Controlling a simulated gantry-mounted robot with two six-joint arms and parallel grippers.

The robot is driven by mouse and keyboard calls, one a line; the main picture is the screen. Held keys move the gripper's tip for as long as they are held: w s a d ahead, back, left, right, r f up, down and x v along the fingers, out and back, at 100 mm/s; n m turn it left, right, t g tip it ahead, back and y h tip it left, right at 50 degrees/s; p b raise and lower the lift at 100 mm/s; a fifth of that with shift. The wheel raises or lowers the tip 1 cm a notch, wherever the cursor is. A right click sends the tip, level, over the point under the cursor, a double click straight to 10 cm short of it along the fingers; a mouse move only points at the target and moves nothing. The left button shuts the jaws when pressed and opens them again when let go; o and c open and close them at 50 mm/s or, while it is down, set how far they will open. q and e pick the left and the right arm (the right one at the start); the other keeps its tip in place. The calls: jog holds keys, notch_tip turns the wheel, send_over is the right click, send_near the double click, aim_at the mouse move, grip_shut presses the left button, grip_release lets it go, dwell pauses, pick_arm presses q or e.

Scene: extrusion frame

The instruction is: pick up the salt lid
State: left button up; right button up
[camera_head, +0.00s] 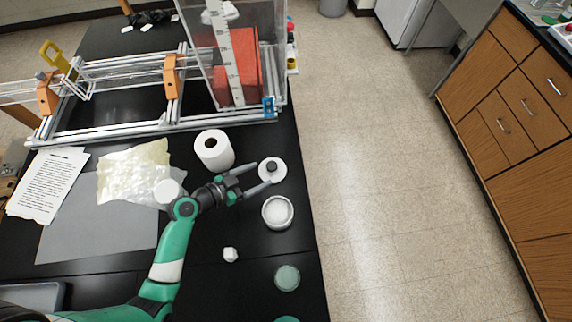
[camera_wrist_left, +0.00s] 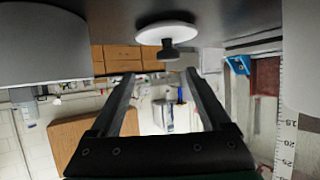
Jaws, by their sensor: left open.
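The salt lid is a white disc (camera_head: 278,178) with a dark knob (camera_head: 272,166), lying near the right edge of the black table. In the left wrist view the lid (camera_wrist_left: 167,33) shows upside down, beyond the fingertips, its knob (camera_wrist_left: 168,50) roughly between the finger lines. My left gripper (camera_head: 261,176) is open and empty, its fingertips close to the lid's left side; exact height and contact cannot be told. It also shows in the left wrist view (camera_wrist_left: 162,75). A round white container (camera_head: 278,224) with white contents stands just below the lid in the head view. My right gripper is out of view.
A white paper roll (camera_head: 213,150) stands just behind the left gripper. An aluminium extrusion frame (camera_head: 150,130) with a clear panel lies farther back. A small white piece (camera_head: 230,255) and a greenish round item (camera_head: 287,278) sit nearer the front. The table edge is close on the right.

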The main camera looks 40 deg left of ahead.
aim_at(278, 163)
pick_arm(q)
jog(key=shift+s+a+r, duration=0.15)
jog(key=shift+s+a, duration=0.2)
jog(key=shift+s, duration=0.05)
jog(key=shift+a, duration=0.15)
jog(key=x, duration=0.6)
jog(key=shift+w+b, duration=0.3)
jog(key=w+f, duration=0.1)
jog(key=w, duration=0.1)
jog(key=w+f+b, duration=0.1)
jog(key=w, duration=0.1)
jog(key=shift+f, duration=0.4)
jog(key=shift+w+f, duration=0.1)
jog(key=shift+w, duration=0.15)
grip_shut()
